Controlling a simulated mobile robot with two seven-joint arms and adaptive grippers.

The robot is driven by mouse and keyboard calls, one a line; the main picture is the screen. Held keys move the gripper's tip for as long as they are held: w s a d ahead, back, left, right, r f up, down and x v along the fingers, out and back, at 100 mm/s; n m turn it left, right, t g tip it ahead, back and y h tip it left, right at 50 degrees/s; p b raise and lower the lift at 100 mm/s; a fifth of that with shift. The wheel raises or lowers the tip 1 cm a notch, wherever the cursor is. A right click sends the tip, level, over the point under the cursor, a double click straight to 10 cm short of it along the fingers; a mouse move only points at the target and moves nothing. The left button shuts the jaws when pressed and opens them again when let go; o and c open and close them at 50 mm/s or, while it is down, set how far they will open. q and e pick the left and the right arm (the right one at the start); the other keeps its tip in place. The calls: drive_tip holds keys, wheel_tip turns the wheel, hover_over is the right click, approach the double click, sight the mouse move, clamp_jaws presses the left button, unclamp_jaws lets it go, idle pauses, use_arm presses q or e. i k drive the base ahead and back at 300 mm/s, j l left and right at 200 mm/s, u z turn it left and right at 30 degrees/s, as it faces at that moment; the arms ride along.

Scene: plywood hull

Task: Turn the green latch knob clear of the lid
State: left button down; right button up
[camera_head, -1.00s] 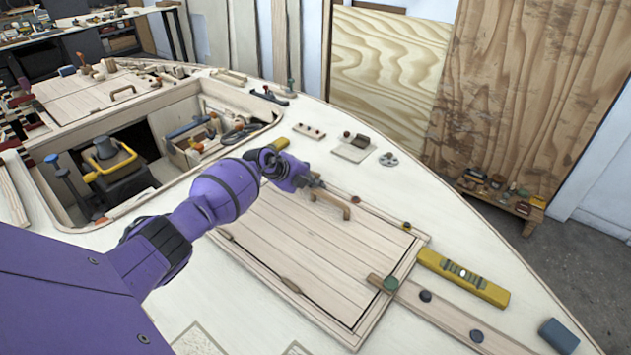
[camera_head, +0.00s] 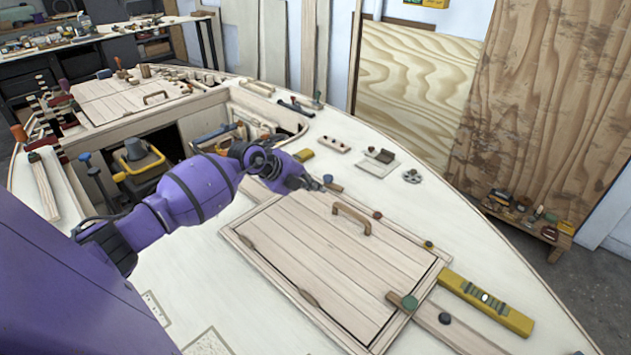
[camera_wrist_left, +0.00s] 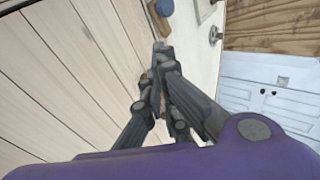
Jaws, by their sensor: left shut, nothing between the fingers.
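The green latch knob (camera_head: 409,302) sits at the near right corner of the lid (camera_head: 310,250). Its short wooden bar (camera_head: 393,298) points left over the lid's edge. The lid is pale planked wood, lies closed in its frame, and has a wooden handle (camera_head: 352,216). My left gripper (camera_head: 319,185) is shut and empty at the lid's far edge, well away from the green knob. It is beside a blue knob (camera_head: 328,179) with a wooden bar, which also shows in the left wrist view (camera_wrist_left: 163,7) just beyond the fingertips (camera_wrist_left: 160,48). My right gripper is not in view.
A yellow level (camera_head: 486,300) lies right of the lid. A wooden strip with dark knobs (camera_head: 445,318) runs from the green knob to the lower right. An open hatch with tools and a yellow-handled box (camera_head: 138,165) is at left. The deck right of the handle holds small parts.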

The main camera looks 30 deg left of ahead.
sight(408, 305)
drive_tip(key=k+l, duration=0.15)
drive_tip(key=k, duration=0.35)
drive_tip(key=k+l, duration=0.15)
drive_tip(key=k, duration=0.35)
drive_tip(key=k+l, duration=0.15)
drive_tip(key=k, duration=0.3)
